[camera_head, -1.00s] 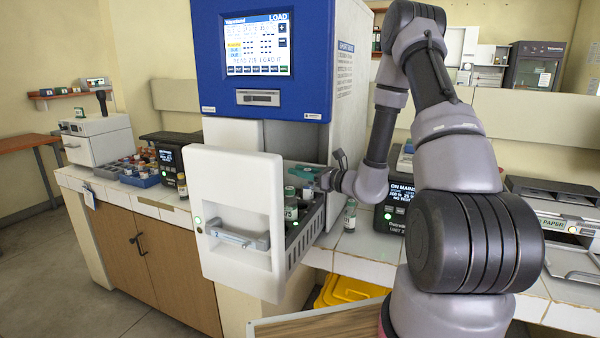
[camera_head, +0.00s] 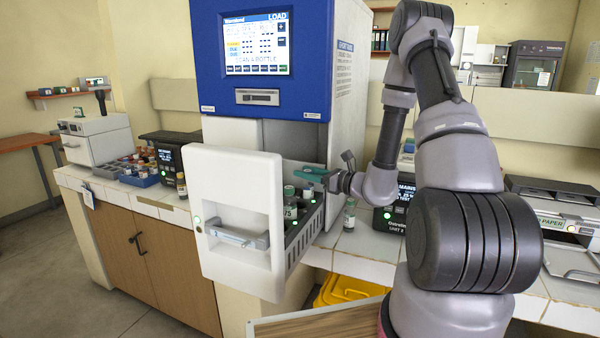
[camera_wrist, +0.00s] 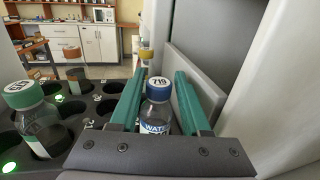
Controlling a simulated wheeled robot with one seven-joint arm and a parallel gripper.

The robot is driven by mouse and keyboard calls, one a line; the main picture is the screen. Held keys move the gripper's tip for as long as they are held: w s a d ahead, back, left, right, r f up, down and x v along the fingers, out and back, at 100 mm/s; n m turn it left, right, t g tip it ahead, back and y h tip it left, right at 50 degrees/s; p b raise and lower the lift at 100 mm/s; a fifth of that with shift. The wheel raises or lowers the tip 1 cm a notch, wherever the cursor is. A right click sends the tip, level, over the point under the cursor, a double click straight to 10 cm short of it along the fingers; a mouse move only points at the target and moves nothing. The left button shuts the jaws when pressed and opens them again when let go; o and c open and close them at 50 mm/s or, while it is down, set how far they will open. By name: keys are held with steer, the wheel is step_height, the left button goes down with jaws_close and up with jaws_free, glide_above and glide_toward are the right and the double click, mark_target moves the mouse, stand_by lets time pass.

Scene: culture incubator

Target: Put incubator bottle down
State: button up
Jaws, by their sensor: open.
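The incubator bottle (camera_wrist: 156,112), with a blue-and-white cap marked 719 and a blue "WATER" label, stands upright in the right part of the drawer in the wrist view. My gripper (camera_wrist: 157,84) has its two teal fingers apart, one on each side of the bottle, with a visible gap around the cap. The gripper also shows at the drawer in the head view (camera_head: 312,174). The open drawer (camera_head: 304,240) has a dark rack of round wells (camera_wrist: 96,107). The bottle's base is hidden by the gripper body, so its seating cannot be seen fully.
A green-capped bottle (camera_wrist: 36,122) stands in a well to the left. The drawer's white front (camera_head: 235,190) and the incubator wall (camera_wrist: 215,50) enclose the gripper closely. Another bottle (camera_head: 350,216) stands on the counter to the right. Several wells are empty.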

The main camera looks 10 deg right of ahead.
steer(key=v, duration=0.9)
steer(key=s+a+r+n+g, duration=1.1)
steer(key=s+r+n+g, duration=0.1)
steer(key=s+n, duration=0.35)
steer(key=s+d+r+n+t+h, duration=0.6)
steer(key=r+h, duration=0.4)
steer(key=r, duration=0.2)
steer(key=d+n, duration=0.1)
steer(key=d, duration=0.1)
steer(key=shift+d+n, duration=0.35)
steer(key=shift+d, duration=0.05)
